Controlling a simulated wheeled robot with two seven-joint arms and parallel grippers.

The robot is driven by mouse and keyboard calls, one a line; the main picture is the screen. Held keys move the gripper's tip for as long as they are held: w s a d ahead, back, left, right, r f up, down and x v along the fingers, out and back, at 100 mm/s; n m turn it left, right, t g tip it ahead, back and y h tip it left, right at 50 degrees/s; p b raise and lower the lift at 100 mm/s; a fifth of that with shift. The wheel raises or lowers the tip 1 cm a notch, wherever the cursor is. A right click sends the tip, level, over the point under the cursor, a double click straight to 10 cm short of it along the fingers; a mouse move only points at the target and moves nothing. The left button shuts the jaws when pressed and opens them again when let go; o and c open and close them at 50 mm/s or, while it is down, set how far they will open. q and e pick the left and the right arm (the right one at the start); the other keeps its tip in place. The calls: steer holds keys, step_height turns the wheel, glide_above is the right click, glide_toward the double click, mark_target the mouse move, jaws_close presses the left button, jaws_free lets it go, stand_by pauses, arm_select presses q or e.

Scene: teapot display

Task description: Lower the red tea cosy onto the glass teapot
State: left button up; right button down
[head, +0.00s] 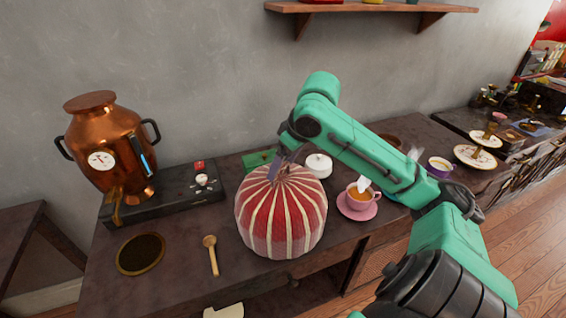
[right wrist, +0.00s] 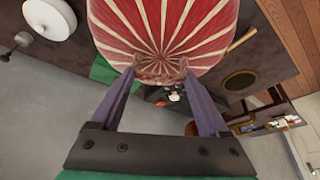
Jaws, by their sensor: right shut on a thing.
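The red tea cosy (head: 281,215), a dome with cream stripes, is upright over the front middle of the counter. It fills the top of the right wrist view (right wrist: 165,30). My right gripper (head: 282,165) is shut on the gathered top of the cosy from above. In the right wrist view its fingertips (right wrist: 160,72) pinch that tuft from both sides. No glass teapot shows in either view; whether it is under the cosy, and whether the cosy's hem touches the counter, I cannot tell. My left gripper is not in view.
A white lidded pot (head: 319,165) and a pink cup (head: 359,196) on a saucer stand right of the cosy. A wooden spoon (head: 211,254), a round dark mat (head: 140,253) and a copper urn (head: 104,140) on a black box are left. A green object (head: 258,159) is behind.

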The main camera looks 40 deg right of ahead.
steer(key=shift+f, duration=0.1)
stand_by(0.4)
steer(key=shift+f, duration=0.15)
jaws_free()
step_height(320, 180, up, 7)
steer(key=p, duration=0.8)
